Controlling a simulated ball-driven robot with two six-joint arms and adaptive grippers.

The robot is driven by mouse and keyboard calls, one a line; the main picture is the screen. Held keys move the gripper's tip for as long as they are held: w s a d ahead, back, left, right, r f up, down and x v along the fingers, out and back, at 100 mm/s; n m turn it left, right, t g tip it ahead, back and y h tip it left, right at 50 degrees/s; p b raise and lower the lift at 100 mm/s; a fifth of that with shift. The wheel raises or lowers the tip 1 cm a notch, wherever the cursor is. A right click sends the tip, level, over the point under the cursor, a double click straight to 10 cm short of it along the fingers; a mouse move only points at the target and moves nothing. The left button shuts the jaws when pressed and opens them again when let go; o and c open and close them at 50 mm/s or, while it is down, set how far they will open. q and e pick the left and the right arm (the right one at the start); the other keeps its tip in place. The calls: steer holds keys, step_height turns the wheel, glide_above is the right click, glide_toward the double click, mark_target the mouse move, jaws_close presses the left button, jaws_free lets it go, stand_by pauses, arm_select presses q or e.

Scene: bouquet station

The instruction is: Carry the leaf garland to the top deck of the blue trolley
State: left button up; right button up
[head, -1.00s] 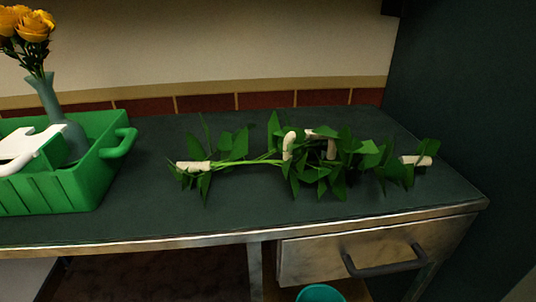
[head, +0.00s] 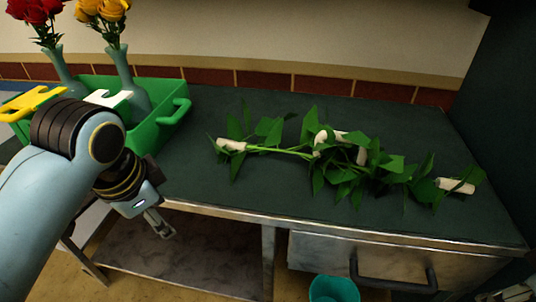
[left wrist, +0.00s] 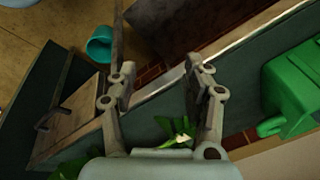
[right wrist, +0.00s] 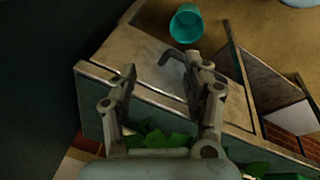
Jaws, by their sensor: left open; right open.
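The leaf garland (head: 345,175) lies along the dark green counter, with green leaves, a thin stem and several cream grip pieces. A cream piece shows at each end. My left gripper (head: 160,222) is open and empty, in front of the counter edge, left of the garland and apart from it. Some garland leaves (left wrist: 180,130) show between its finger bases in the left wrist view. My right gripper (right wrist: 162,70) is open and empty in its own wrist view, with leaves (right wrist: 160,138) beyond its finger bases.
A green crate (head: 160,138) with vases of red roses (head: 40,12) and yellow roses (head: 103,10) stands at the counter's left. The counter (head: 215,190) is clear around the garland. A drawer (head: 390,262) with a dark handle and a teal bucket (head: 333,288) are below.

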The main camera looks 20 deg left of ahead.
arm_select(q)
steer(key=w+m, duration=0.1)
steer(key=w, duration=0.2)
steer(key=w+r+m, duration=0.1)
steer(key=w+m, duration=0.1)
steer(key=w, duration=0.1)
steer(key=w+r+m, duration=0.1)
steer(key=w, duration=0.2)
steer(key=shift+w+d+r+m, duration=0.1)
steer(key=shift+w+d+m, duration=0.2)
steer(key=shift+w, duration=0.05)
arm_select(e)
steer(key=w+r+n, duration=0.2)
steer(key=w+n, duration=0.2)
steer(key=w, duration=0.6)
steer(key=n, duration=0.7)
glide_toward(456, 182)
arm_select(q)
steer(key=w+d+r+m, duration=0.1)
steer(key=w+r+m, duration=0.5)
steer(key=w, duration=0.5)
steer(key=shift+d+r+m+g+h, duration=0.3)
steer(key=shift+d+r+g+h, duration=0.1)
steer(key=shift+r, duration=0.05)
arm_select(e)
steer(key=shift+w+d+f+g+y, duration=0.15)
steer(key=shift+w+d+g+y, duration=0.2)
steer(key=shift+w+g+y, duration=0.05)
